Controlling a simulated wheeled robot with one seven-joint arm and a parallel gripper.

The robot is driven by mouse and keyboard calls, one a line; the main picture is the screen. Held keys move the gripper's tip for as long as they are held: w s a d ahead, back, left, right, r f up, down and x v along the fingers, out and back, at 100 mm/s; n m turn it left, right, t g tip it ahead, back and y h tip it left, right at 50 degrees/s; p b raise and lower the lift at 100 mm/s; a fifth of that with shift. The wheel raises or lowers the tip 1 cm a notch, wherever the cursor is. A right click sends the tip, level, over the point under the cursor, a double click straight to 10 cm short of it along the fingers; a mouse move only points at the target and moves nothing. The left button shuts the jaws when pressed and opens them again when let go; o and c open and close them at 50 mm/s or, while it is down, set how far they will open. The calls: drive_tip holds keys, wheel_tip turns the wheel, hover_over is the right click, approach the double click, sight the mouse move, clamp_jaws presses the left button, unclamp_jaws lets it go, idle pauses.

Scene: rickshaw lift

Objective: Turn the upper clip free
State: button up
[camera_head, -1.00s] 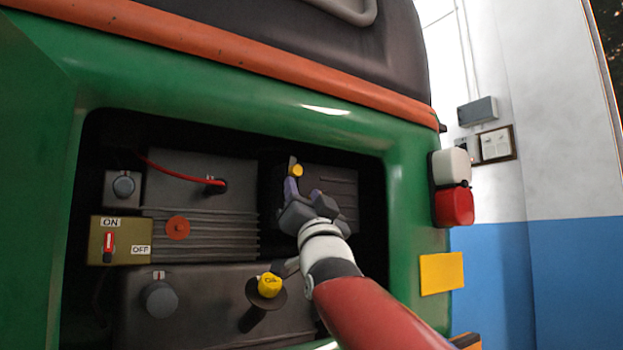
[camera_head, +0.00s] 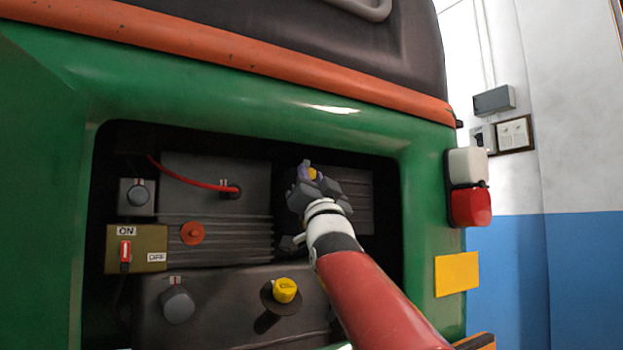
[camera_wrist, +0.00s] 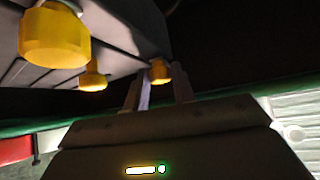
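The upper clip is a small yellow knob (camera_head: 313,173) on the dark box at the upper right of the engine bay. My gripper (camera_head: 308,172) is right at it in the head view, with a purple-tinted finger beside the yellow and partly covering it. In the wrist view a small yellow knob (camera_wrist: 159,71) shows between my two fingertips (camera_wrist: 160,84). The fingers stand apart, one on each side of it. I cannot tell whether either finger touches it. Two larger yellow knobs, one near (camera_wrist: 53,36) and one farther off (camera_wrist: 92,79), lie left of the fingers.
The green body (camera_head: 424,200) frames the bay closely on the right. A yellow oil cap (camera_head: 285,290) sits below my wrist. An ON/OFF switch box (camera_head: 137,256), a red knob (camera_head: 192,233) and a red cable (camera_head: 190,183) are to the left.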

clamp_jaws()
drive_tip(key=shift+d+n+g+y, duration=0.1)
drive_tip(key=shift+n+g+y, duration=0.2)
drive_tip(key=shift+n+y, duration=1.2)
drive_tip(key=o, duration=0.5)
unclamp_jaws()
drive_tip(key=shift+b, duration=0.3)
drive_tip(key=b+v, duration=0.4)
drive_tip(key=v, duration=0.3)
drive_tip(key=shift+s+f, duration=0.2)
drive_tip(key=shift+f, duration=0.1)
